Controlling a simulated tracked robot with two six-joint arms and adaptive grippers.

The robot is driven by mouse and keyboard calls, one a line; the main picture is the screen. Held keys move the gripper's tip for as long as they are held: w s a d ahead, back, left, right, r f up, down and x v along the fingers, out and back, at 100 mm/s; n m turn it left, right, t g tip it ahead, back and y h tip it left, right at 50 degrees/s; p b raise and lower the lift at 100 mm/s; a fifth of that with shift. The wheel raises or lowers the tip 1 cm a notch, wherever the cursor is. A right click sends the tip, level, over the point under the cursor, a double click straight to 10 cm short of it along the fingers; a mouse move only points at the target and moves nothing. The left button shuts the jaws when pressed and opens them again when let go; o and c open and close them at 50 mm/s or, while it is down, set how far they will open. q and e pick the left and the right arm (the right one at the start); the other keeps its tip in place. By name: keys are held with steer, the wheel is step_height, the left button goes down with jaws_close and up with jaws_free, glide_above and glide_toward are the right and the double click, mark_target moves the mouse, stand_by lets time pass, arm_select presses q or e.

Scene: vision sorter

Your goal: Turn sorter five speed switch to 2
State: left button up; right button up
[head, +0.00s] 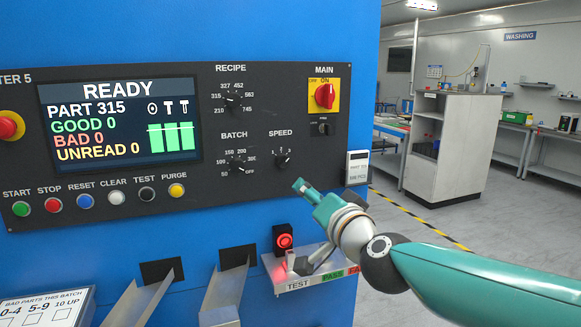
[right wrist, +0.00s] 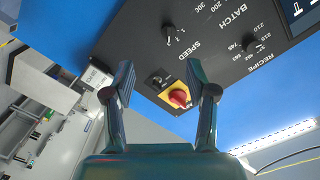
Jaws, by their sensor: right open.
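The speed switch (head: 282,158) is a small black knob under the SPEED label on the dark panel of sorter 5. Its pointer is too small to read surely against the numerals. In the right wrist view the speed switch (right wrist: 171,36) lies beyond and between my fingertips, and the panel looks turned upside down. My right gripper (head: 302,189) is just below and right of the switch in the head view, in front of the panel and apart from it. In the right wrist view my right gripper (right wrist: 161,70) is open and empty. My left gripper is not in view.
The batch knob (head: 237,163) is left of the switch, the recipe knob (head: 234,99) above left. The red main switch (head: 325,95) and a key switch (head: 322,129) are above right. A test shelf (head: 300,280) with a red-lit device (head: 284,241) is below.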

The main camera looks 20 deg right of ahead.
step_height(320, 180, up, 2)
steer(key=p, duration=0.4)
glide_toward(288, 161)
steer(key=w, duration=0.9)
steer(key=shift+w+a+f, duration=0.15)
steer(key=shift+w+a, duration=0.15)
steer(key=shift+w, duration=0.05)
steer(key=shift+b, duration=0.3)
steer(key=shift+c, duration=0.4)
jaws_close()
steer(key=shift+d, duration=0.15)
